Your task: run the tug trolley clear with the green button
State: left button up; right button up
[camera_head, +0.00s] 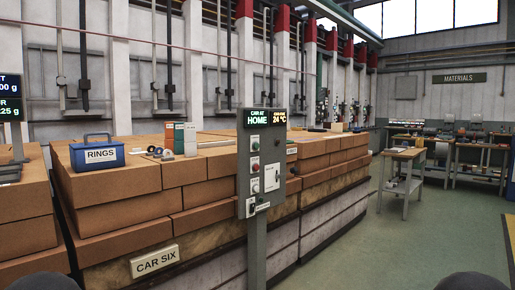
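A grey control post (257,240) stands in front of the brick stack, with a control box (243,165) at its top. Its display (265,118) reads "CAR AT HOME" and 24 °C. Small round buttons run down the box: an upper one (255,143), a reddish one (255,163) and a lower one (255,186). They are too small for me to be sure which is green. A long brick-topped car (200,256) behind the post carries a "CAR SIX" plate (155,261). I cannot pick out a separate tug trolley. Neither gripper is in view.
A blue "RINGS" box (97,154) and small items lie on the bricks. A scale display (10,97) stands at far left. A small wooden table (401,155) and workbenches (470,146) stand at the right rear. Green floor (400,245) is clear at right.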

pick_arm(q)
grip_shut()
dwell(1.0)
